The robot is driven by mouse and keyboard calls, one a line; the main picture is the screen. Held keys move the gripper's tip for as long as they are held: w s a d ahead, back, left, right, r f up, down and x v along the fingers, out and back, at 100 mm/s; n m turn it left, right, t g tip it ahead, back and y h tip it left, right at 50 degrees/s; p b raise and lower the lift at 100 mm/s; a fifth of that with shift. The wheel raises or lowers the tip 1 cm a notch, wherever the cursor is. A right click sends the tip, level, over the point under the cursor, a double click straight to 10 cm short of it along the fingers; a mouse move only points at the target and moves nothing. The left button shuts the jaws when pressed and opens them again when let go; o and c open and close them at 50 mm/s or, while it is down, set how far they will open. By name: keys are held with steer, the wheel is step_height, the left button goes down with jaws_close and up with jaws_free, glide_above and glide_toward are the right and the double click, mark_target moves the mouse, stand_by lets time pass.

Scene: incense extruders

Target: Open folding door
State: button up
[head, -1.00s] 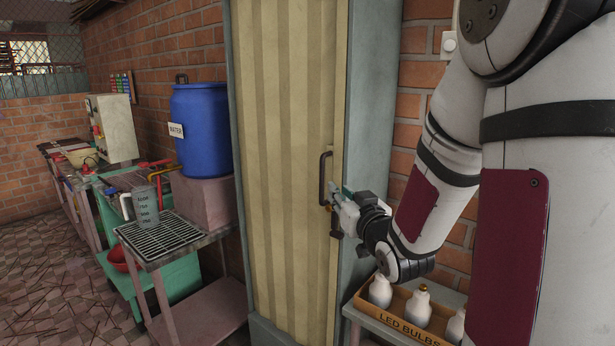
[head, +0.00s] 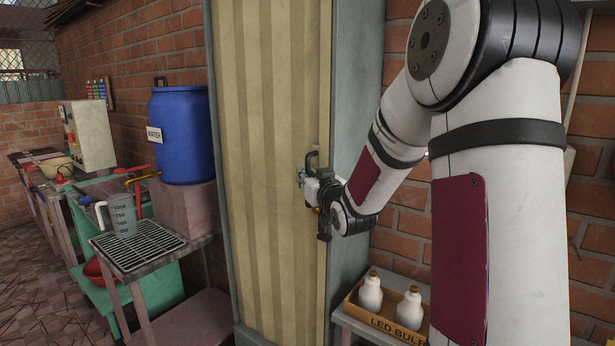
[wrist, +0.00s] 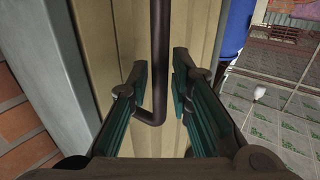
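The folding door (head: 265,150) is a tall beige pleated panel, closed in a grey-green frame (head: 350,120). Its dark bar handle (head: 311,158) is on the right edge, partly hidden by my gripper (head: 302,178) in the head view. In the wrist view the handle (wrist: 159,50) hangs between the two green-padded fingers of my gripper (wrist: 159,77). The fingers are apart, with a visible gap on both sides of the bar. The door panel (wrist: 195,30) lies just behind the fingertips.
A box of LED bulbs (head: 385,322) sits on a low stand right of the door. On the left are a blue water barrel (head: 180,135), a metal rack (head: 140,245) and a measuring jug (head: 122,216). A brick wall (head: 400,225) borders the frame.

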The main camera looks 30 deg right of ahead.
steer(key=shift+w, duration=0.2)
steer(key=shift+c, duration=0.4)
jaws_close()
steer(key=w+a+b, duration=0.3)
steer(key=w+b, duration=0.2)
steer(key=w, duration=0.4)
steer(key=w+a+b, duration=0.4)
steer(key=w, duration=0.6)
steer(key=w+a+b, duration=0.3)
steer(key=w+b, duration=0.2)
steer(key=w, duration=0.4)
steer(key=shift+w+a+b, duration=0.25)
steer(key=shift+w+b, duration=0.1)
steer(key=shift+w, duration=0.05)
steer(key=shift+o, duration=0.4)
jaws_free()
